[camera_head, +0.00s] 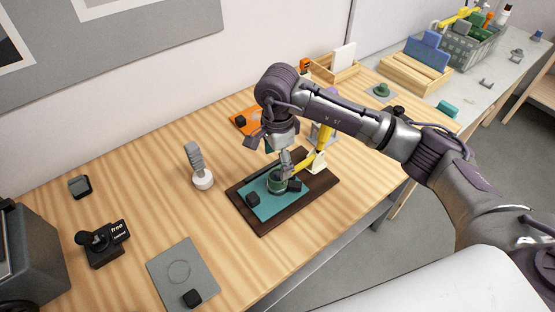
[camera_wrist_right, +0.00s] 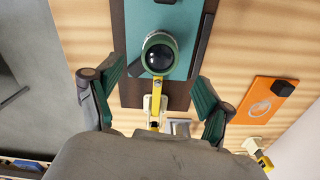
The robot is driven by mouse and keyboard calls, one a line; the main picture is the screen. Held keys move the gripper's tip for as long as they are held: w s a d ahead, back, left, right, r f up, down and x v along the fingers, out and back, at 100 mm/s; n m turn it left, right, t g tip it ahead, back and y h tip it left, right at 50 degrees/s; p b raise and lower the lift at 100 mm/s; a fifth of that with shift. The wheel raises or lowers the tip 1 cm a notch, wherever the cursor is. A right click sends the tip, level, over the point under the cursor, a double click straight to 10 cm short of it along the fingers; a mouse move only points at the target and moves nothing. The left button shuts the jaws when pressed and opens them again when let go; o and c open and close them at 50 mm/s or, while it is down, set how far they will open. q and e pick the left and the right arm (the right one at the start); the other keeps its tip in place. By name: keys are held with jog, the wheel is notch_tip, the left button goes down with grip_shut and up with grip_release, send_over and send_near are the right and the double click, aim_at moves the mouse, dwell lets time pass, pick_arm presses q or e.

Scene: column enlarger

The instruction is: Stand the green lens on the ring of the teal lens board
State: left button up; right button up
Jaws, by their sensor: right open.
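The green lens (camera_head: 277,184), a short cylinder with a dark glass top, is upright on the teal lens board (camera_head: 262,209). The teal board lies on a dark brown base. In the right wrist view the lens (camera_wrist_right: 159,54) is seen from above, over the end of the teal board (camera_wrist_right: 176,15). The ring under it is hidden, so I cannot tell how well the lens is centred. My right gripper (camera_head: 284,160) is just above the lens. In the wrist view its green-padded fingers (camera_wrist_right: 157,75) are spread apart, clear of the lens. My left gripper is out of view.
A yellow column (camera_head: 323,140) rises close behind the board. A grey board (camera_head: 181,270) with a ring outline lies front left. A white-based grey handle (camera_head: 202,180) stands left of the base. An orange board (camera_wrist_right: 267,100) lies behind. Wooden racks (camera_head: 416,75) stand at back right.

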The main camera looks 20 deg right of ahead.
jog(key=shift+r, duration=0.55)
notch_tip(320, 180, up, 12)
dwell(0.5)
